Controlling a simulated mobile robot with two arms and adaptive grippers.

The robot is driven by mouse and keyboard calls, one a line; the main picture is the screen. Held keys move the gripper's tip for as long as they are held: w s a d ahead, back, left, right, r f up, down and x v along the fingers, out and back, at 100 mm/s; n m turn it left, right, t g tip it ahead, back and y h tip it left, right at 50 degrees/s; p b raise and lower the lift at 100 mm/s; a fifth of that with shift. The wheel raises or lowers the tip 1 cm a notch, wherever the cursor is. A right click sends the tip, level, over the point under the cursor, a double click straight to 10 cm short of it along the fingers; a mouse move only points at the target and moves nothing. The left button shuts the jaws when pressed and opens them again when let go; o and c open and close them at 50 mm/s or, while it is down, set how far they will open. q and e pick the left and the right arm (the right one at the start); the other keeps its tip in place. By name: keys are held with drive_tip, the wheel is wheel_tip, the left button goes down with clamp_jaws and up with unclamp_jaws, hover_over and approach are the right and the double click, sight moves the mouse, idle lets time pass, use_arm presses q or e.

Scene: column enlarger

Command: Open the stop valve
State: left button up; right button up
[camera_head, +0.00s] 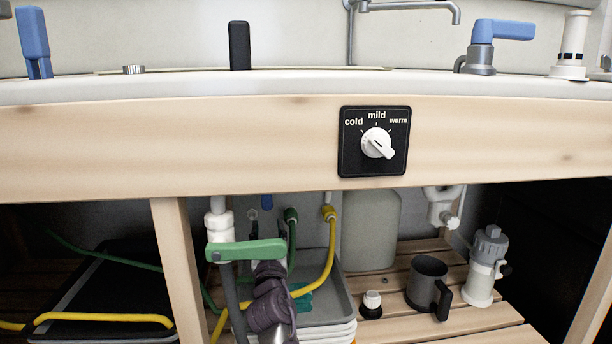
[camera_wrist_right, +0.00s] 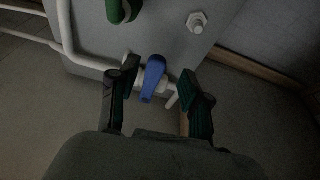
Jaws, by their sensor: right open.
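A small valve with a blue handle (camera_wrist_right: 153,76) shows in the wrist view, low on a grey panel beside white pipes. My right gripper (camera_wrist_right: 158,73) is open, with one dark finger on each side of the blue handle. I cannot tell whether either finger touches it. My left gripper is out of view.
The counter's wooden front (camera_head: 220,140) with a temperature dial (camera_head: 377,145) overhangs the space. A yellow hose (camera_head: 328,265), a grey tray (camera_head: 338,300) and a wooden post (camera_head: 178,260) crowd the area. A dark mug (camera_head: 428,284) stands right on slats.

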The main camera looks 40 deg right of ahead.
sight(268, 210)
drive_tip(key=shift+x, duration=2.45)
drive_tip(key=shift+d, duration=0.1)
drive_tip(key=shift+w+d+r+b, duration=0.1)
drive_tip(key=shift+w+r+b, duration=0.05)
drive_tip(key=shift+w+b, duration=0.15)
drive_tip(key=shift+s, duration=0.1)
clamp_jaws()
drive_tip(key=s+d+r+n+y+p, duration=0.5)
drive_tip(key=n+p, duration=1.5)
drive_tip(key=p, duration=1.2)
drive_tip(key=d+r+y, duration=0.1)
drive_tip(key=d+r, duration=0.2)
drive_tip(key=r, duration=0.2)
drive_tip(key=shift+d+n+g+y, duration=0.25)
drive_tip(key=shift+n+g+y, duration=0.05)
drive_tip(key=shift+g, duration=0.1)
